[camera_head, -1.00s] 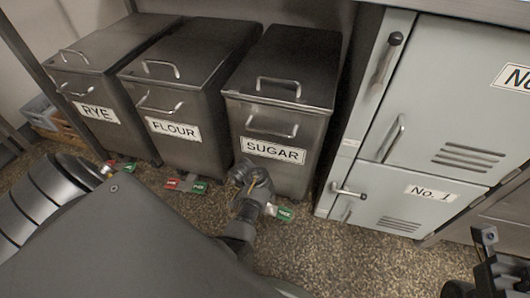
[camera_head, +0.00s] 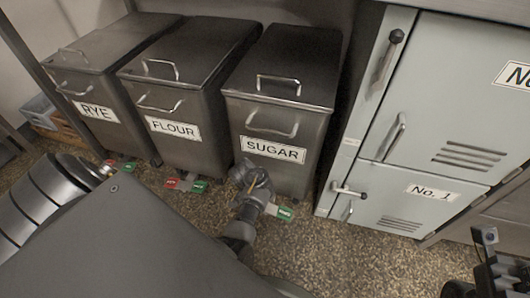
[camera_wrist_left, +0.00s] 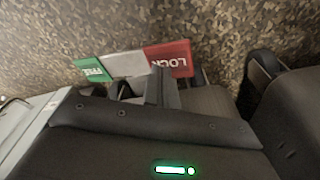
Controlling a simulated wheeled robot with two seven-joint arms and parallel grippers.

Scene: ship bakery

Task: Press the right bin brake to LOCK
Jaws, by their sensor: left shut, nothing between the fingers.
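The right bin is the dark metal bin labelled SUGAR (camera_head: 275,150). Its brake pedal sits low at its front; the green FREE end (camera_head: 285,213) shows, while my left arm hides the red end in the head view. In the left wrist view the pedal has a green FREE end (camera_wrist_left: 92,70), a pale middle (camera_wrist_left: 125,64) and a red LOCK end (camera_wrist_left: 170,58). My left gripper (camera_wrist_left: 160,78) is shut and empty, its fingers at the LOCK end; I cannot tell whether they touch it. My right gripper (camera_head: 487,262) is at the lower right, away from the bins.
The FLOUR bin (camera_head: 180,110) and RYE bin (camera_head: 95,85) stand to the left, with their own red and green pedals on the floor. A pale locker (camera_head: 410,200) with protruding handles stands close on the right. The speckled floor (camera_head: 340,255) in front is clear.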

